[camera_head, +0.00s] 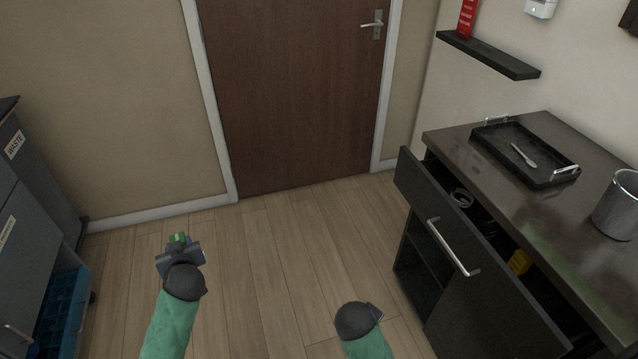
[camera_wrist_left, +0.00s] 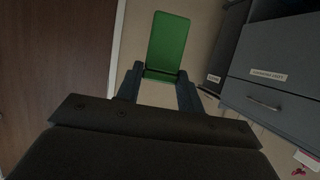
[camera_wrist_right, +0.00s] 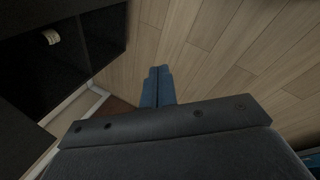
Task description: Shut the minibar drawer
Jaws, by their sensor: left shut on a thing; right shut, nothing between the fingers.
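The minibar drawer (camera_head: 480,265) stands pulled out from the dark cabinet at the right, with a silver bar handle (camera_head: 453,248) on its front. Inside it I see a light round item (camera_head: 461,197) and a yellow item (camera_head: 519,262). My left gripper (camera_head: 180,242) is over the floor at the left, away from the drawer. It is shut on a green flat block (camera_wrist_left: 168,42), which shows clearly in the left wrist view. My right gripper, low in the head view and largely hidden by its own wrist, shows shut and empty in the right wrist view (camera_wrist_right: 158,75). It is left of the drawer, apart from the handle.
The countertop (camera_head: 455,148) holds a black tray (camera_head: 548,170) with a spoon (camera_head: 523,155) and a metal canister (camera_head: 617,205). A wall shelf (camera_head: 487,55) is above. A closed door (camera_head: 295,90) is ahead. Grey bin units (camera_head: 25,225) stand left. The middle floor is clear.

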